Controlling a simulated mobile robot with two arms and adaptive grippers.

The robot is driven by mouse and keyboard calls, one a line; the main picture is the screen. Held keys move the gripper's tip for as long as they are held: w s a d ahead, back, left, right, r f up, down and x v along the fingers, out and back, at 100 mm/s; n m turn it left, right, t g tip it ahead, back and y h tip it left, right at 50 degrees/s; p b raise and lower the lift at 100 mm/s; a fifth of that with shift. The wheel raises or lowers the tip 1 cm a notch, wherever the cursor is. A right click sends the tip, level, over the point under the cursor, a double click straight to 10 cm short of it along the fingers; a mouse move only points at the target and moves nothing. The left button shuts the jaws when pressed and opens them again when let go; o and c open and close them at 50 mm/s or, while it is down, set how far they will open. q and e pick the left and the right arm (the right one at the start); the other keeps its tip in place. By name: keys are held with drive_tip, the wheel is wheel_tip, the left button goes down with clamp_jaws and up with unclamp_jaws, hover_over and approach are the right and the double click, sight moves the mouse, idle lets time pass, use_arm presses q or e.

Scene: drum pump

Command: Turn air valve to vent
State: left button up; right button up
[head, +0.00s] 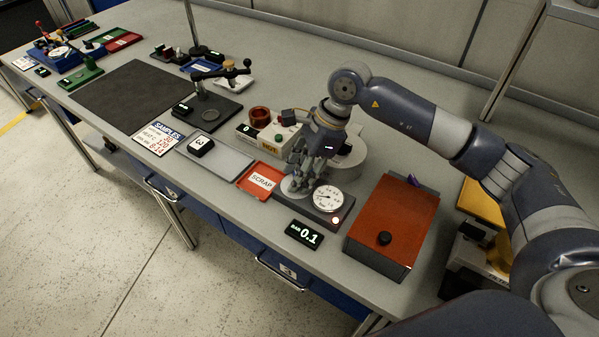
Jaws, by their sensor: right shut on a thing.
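My right gripper (305,173) reaches down over the left part of a dark base with a round white pressure gauge (328,198). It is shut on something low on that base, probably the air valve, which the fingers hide. I cannot tell which way the valve is turned. A pale round disc (292,187) shows under the fingers. My left gripper is out of view.
A red SCRAP tray (262,179) lies just left of the gauge base. A box with an orange-red lid and black knob (385,238) stands to the right. A hot plate unit (267,128) and a pale round thing (347,156) stand behind. The table's front edge is close.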

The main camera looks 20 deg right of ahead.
drive_tip(key=shift+r, duration=0.1)
drive_tip(key=shift+c, duration=0.2)
drive_tip(key=o, duration=1.1)
drive_tip(key=v, duration=1.2)
